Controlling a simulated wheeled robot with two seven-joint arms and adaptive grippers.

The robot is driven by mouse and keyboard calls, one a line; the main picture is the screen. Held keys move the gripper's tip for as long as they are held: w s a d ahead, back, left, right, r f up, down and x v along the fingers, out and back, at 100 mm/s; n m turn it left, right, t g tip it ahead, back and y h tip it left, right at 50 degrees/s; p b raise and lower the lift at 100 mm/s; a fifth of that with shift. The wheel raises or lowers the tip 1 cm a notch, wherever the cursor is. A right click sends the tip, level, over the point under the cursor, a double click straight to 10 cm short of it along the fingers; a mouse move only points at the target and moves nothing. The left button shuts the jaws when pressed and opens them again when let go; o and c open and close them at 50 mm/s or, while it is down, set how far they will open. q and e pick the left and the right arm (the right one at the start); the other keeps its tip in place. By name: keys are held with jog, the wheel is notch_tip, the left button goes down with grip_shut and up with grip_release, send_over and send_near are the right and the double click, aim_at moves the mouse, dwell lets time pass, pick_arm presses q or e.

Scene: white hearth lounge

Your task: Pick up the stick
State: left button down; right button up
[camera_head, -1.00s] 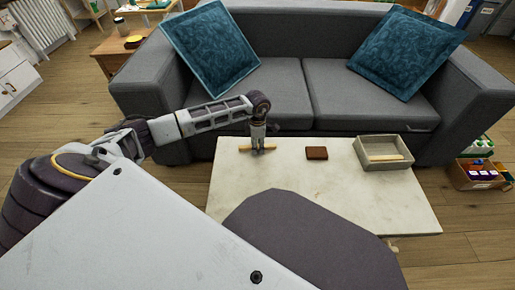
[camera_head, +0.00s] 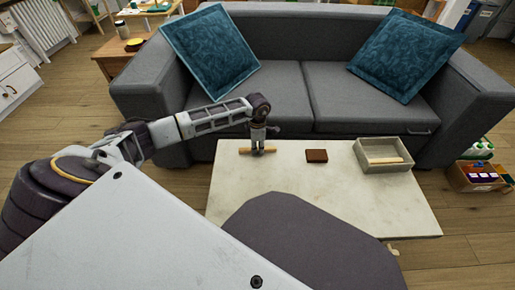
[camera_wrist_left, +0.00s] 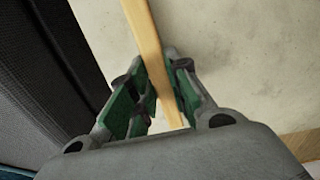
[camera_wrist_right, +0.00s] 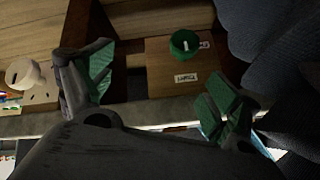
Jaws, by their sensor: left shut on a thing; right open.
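A thin, light wooden stick (camera_head: 245,151) is at the back left of the pale table (camera_head: 310,195). In the left wrist view the stick (camera_wrist_left: 147,40) runs between the green-padded fingers (camera_wrist_left: 158,95). I cannot tell whether the stick touches the table. My right gripper (camera_wrist_right: 160,92) is open and empty in the right wrist view, and it does not show in the head view.
A grey tray (camera_head: 367,166) with a light wooden piece (camera_head: 386,161) inside stands at the table's right. A small brown block (camera_head: 317,155) lies between the tray and the left gripper. A grey sofa (camera_head: 290,88) stands close behind. The table front is partly hidden by my body.

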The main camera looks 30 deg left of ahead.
pick_arm(q)
notch_tip(320, 180, up, 9)
jog(key=p, duration=0.3)
jog(key=shift+f, duration=0.2)
jog(key=shift+r+p, duration=0.4)
jog(key=shift+r, duration=0.25)
pick_arm(e)
jog(key=shift+g+h, duration=0.3)
jog(key=r, duration=0.4)
jog(key=shift+s+d+r, duration=0.1)
jog(key=shift+d+r, duration=0.3)
pick_arm(q)
jog(key=shift+m, duration=0.5)
